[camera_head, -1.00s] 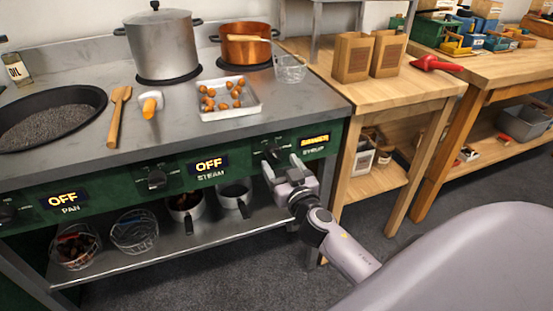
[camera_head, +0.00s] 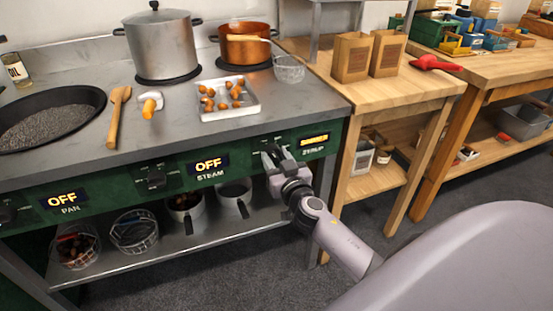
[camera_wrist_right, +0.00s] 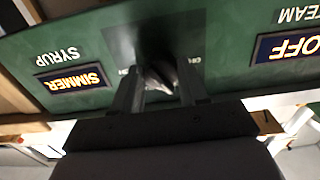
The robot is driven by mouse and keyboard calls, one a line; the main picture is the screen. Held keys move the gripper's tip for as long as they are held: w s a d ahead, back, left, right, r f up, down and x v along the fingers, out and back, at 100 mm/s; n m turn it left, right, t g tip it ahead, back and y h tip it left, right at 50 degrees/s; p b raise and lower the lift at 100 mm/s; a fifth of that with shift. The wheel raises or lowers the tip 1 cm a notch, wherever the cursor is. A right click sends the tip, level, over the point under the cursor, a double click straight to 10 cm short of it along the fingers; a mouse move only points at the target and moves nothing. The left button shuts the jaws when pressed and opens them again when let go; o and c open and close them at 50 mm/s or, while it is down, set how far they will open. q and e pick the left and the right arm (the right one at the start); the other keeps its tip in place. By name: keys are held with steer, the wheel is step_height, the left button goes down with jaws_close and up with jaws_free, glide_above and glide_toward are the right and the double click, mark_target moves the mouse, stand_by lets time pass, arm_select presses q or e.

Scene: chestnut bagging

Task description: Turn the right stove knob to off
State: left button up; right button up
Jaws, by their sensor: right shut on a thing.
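The right stove knob, labelled SYRUP, is on the green front panel (camera_head: 334,128). Its display (camera_head: 313,140) reads SIMMER in yellow, and reads the same, upside down, in the right wrist view (camera_wrist_right: 75,82). My right gripper (camera_head: 273,158) is at the panel, left of that display, shut on the knob. In the right wrist view the knob (camera_wrist_right: 159,76) shows between the two fingers, partly hidden and dark. In the head view the fingers largely cover it. My left gripper is not in view.
The STEAM knob (camera_head: 155,178) is left of my gripper; its display (camera_head: 209,164) reads OFF. The PAN display (camera_head: 64,200) also reads OFF. A lower shelf (camera_head: 190,242) with wire baskets and small pots is below. A wooden table (camera_head: 400,85) stands right.

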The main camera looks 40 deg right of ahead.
steer(key=n, duration=0.2)
steer(key=shift+n, duration=0.4)
steer(key=n, duration=0.2)
steer(key=shift+n+b, duration=0.3)
steer(key=n, duration=0.3)
steer(key=shift+n, duration=0.3)
steer(key=shift+d+n, duration=0.1)
steer(key=shift+n, duration=1.4)
steer(key=o, duration=1.1)
steer(key=shift+c, duration=0.2)
steer(key=shift+s, duration=0.1)
